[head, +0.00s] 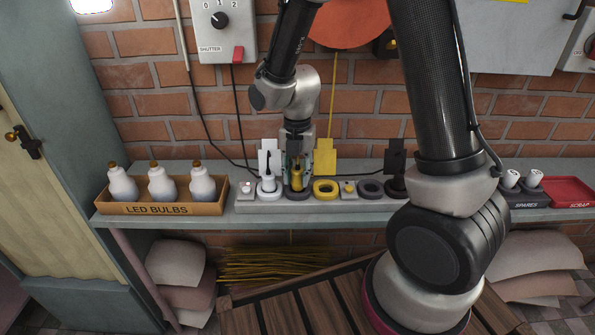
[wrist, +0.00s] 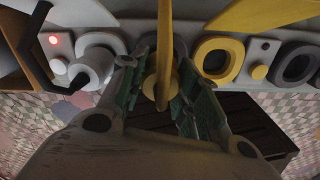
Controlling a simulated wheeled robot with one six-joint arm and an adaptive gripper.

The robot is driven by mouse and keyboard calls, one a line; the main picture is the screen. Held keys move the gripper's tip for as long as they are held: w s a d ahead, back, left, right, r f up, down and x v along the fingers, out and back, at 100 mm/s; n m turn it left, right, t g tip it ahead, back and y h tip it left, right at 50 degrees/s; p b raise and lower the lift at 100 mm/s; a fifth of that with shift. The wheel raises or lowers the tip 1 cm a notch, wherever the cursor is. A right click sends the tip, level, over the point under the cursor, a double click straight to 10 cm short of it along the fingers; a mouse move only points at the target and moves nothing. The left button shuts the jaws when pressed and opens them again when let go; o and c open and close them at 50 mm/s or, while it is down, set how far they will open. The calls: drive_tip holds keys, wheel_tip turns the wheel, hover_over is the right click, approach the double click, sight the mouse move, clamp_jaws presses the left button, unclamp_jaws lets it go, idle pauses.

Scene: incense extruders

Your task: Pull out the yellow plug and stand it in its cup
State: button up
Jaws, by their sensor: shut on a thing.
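The yellow plug (head: 296,178) is upright at a dark ring on the grey strip (head: 240,208), between the white plug and an empty yellow ring (head: 326,197). My gripper (head: 296,165) reaches down from above and is shut on the yellow plug. In the wrist view the green-padded fingers of my gripper (wrist: 160,95) flank the yellow plug (wrist: 150,88), with its yellow cord (wrist: 165,35) rising in front. The yellow ring also shows in the wrist view (wrist: 238,62), just right of the fingers. Whether the plug is fully seated is hidden.
The white plug (head: 268,183) stands close left of my gripper, the black plug (head: 396,186) farther right. White (head: 263,150), yellow (head: 325,155) and black (head: 396,152) plates stand behind the strip. A box of LED bulbs (head: 160,209) is left; spares (head: 525,198) and scrap (head: 572,192) trays are right.

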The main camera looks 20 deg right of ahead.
drive_tip(key=shift+f, duration=0.7)
drive_tip(key=o, duration=1.1)
